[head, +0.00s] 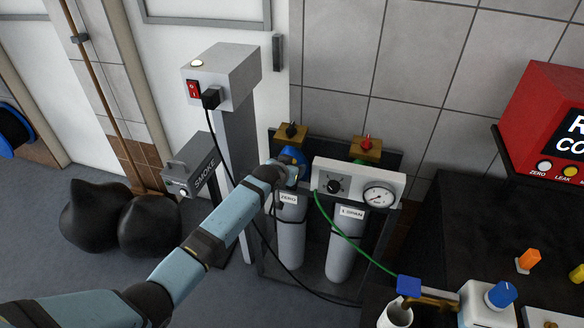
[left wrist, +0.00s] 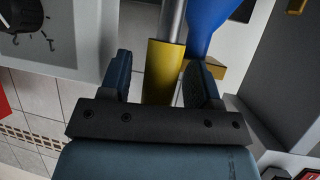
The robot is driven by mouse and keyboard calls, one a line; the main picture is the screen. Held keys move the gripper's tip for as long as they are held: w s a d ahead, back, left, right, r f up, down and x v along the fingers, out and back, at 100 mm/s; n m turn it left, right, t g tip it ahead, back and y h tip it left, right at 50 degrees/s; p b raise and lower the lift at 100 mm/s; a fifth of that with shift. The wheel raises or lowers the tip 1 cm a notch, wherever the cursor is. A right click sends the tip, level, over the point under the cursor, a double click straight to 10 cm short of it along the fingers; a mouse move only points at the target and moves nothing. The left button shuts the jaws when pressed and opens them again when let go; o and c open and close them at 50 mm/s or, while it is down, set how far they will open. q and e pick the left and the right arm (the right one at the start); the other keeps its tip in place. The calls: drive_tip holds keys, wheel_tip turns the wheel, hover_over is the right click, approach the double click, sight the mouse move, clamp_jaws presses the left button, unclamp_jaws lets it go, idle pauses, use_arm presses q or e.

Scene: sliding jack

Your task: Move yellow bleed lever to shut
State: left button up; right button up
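A yellow cylindrical grip on a metal rod, which looks like the yellow bleed lever (left wrist: 163,75), shows in the left wrist view beside a blue body (left wrist: 207,22). My left gripper (left wrist: 160,72) has a finger on each side of the yellow grip. A gap shows at the left finger; I cannot tell whether the right finger touches. In the head view my left gripper (head: 291,166) is at the blue fitting (head: 291,154) above the ZERO cylinder (head: 290,235), and the lever is hidden there. My right gripper is in neither view.
A panel (head: 358,183) with a black knob and a gauge stands close right of the left gripper. The SPAN cylinder (head: 343,243) is below it. A grey post (head: 238,140) and a SMOKE box (head: 190,165) stand left. A dark bench (head: 480,235) is at right.

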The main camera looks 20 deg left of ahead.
use_arm(q)
drive_tip(key=shift+s, duration=0.15)
drive_tip(key=v, duration=1.3)
drive_tip(key=shift+s+a+r+p, duration=0.15)
drive_tip(key=shift+s+p, duration=0.1)
drive_tip(key=shift+p, duration=0.15)
drive_tip(key=s+f+p, duration=0.2)
drive_tip(key=s+p, duration=0.1)
drive_tip(key=s, duration=0.8)
drive_tip(key=s+d+f+p, duration=0.1)
drive_tip(key=s+f+p, duration=0.1)
drive_tip(key=s, duration=0.9)
drive_tip(key=s+d+f+g+p, duration=0.1)
drive_tip(key=s+p, duration=0.3)
drive_tip(key=s, duration=0.7)
drive_tip(key=shift+s+d+f, duration=0.25)
drive_tip(key=shift+f, duration=0.45)
